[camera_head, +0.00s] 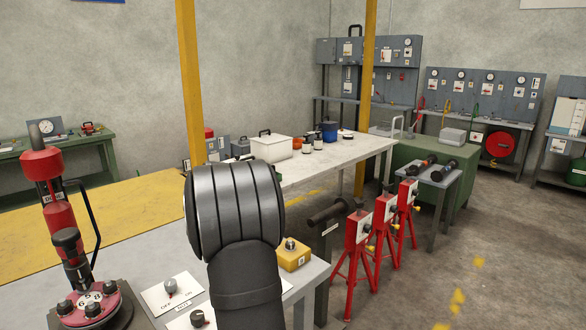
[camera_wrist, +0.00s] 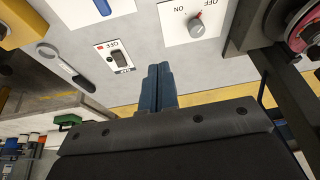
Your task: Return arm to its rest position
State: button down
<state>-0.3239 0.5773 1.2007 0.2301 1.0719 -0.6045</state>
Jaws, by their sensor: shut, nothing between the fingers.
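My arm stands up in the middle of the head view, its dark ribbed joint hiding part of the bench; my gripper cannot be made out there. In the wrist view my gripper (camera_wrist: 158,75) shows two blue fingers pressed together, with nothing between them. The fingers point toward a light grey panel surface. Whether the fingers touch the panel is not clear, but no contact shows.
A red upright fixture (camera_head: 55,195) on a bolted round flange (camera_head: 92,303) stands at the left of the near bench. A yellow block (camera_head: 292,254) sits right of my arm. Red stands (camera_head: 358,255) and a white-topped table (camera_head: 340,155) lie beyond. Open floor is at right.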

jog(key=w+d+f, duration=0.1)
jog(key=d+f, duration=0.6)
jog(key=d, duration=0.3)
jog(key=shift+w+d+f+m, duration=0.15)
jog(key=shift+w+f+m, duration=0.05)
jog(key=shift+f+m, duration=0.1)
